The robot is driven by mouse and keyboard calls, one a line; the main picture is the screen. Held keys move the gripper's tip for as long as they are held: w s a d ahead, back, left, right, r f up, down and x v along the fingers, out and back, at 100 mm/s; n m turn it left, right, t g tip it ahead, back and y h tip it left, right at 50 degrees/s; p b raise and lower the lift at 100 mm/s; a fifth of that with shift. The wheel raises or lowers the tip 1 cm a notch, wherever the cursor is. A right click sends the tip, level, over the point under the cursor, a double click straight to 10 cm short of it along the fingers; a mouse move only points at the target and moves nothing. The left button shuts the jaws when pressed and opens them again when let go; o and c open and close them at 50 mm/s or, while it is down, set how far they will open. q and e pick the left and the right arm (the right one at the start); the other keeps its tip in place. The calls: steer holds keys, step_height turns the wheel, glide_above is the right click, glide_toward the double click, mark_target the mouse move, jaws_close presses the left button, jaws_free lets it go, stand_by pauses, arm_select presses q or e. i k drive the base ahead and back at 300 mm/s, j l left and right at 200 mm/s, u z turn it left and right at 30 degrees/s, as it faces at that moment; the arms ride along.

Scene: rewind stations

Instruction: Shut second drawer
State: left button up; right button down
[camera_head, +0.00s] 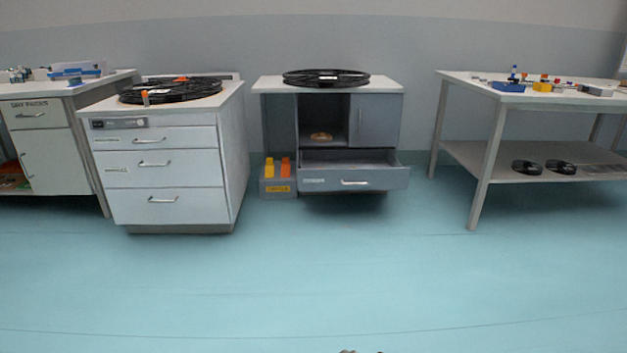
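The left white cabinet (240,135) has three stacked drawers, each with a bar handle. Its second drawer (185,172) looks flush with the fronts above and below; a small gap cannot be ruled out at this distance. The grey middle cabinet (391,88) has one wide lower drawer (322,181), pulled out, with its inside showing and a label on its front. Neither of my grippers can be made out. Only a tiny piece of something shows at the bottom edge, too little to identify.
Black reels (326,78) lie on both cabinets. A grey bin (277,188) with orange and yellow items stands between them. The blue floor (300,270) in front is clear.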

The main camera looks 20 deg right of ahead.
mark_target(376, 170)
steer(key=z, duration=0.9)
steer(key=k, duration=0.05)
